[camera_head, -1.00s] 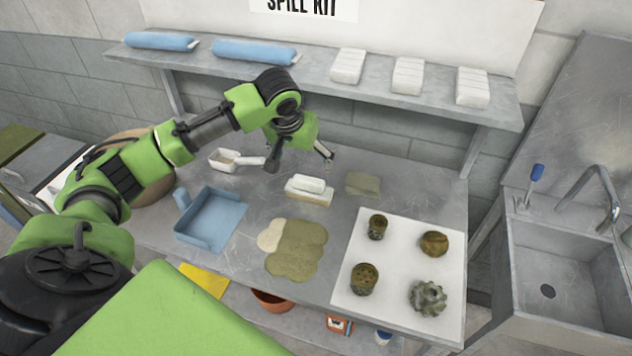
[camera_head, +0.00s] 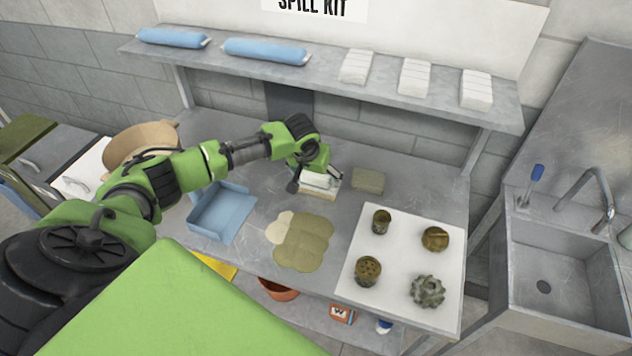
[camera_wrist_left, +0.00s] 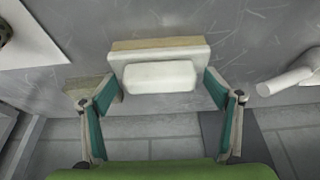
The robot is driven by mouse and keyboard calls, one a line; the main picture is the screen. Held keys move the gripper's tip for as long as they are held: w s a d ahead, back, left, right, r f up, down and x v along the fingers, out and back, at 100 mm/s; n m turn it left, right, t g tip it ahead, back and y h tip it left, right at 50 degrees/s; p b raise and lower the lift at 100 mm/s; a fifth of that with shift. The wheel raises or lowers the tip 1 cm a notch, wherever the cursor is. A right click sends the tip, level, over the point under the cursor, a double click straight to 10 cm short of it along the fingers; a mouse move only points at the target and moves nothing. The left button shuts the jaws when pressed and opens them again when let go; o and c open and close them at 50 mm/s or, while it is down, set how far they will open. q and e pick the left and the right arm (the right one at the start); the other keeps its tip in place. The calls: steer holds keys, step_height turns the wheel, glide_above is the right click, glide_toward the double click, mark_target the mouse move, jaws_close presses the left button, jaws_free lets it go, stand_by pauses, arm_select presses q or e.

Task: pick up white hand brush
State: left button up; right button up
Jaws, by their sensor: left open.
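The white hand brush (camera_head: 322,183), a pale block with a raised white grip and a tan bristle layer, lies on the metal bench and is partly covered by my gripper in the head view. In the wrist view its raised white grip (camera_wrist_left: 160,76) faces the camera. My left gripper (camera_head: 315,177) is over the brush with its jaws apart. In the wrist view the two fingers of the gripper (camera_wrist_left: 162,90) stand on either side of the grip, with visible gaps, so it is not clasped. My right gripper is not in view.
A blue dustpan (camera_head: 222,212) and a spill patch (camera_head: 302,243) lie in front. A white tray (camera_head: 345,290) holds greasy metal parts. A shelf (camera_head: 330,85) overhangs behind. A white scoop (camera_wrist_left: 290,80) shows in the wrist view.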

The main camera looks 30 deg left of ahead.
arm_select(q)
steer(key=shift+s, duration=0.1)
steer(key=c, duration=1)
steer(key=shift+c, duration=1.2)
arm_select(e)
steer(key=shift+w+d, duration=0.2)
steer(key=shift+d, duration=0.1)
arm_select(q)
steer(key=shift+r, duration=0.1)
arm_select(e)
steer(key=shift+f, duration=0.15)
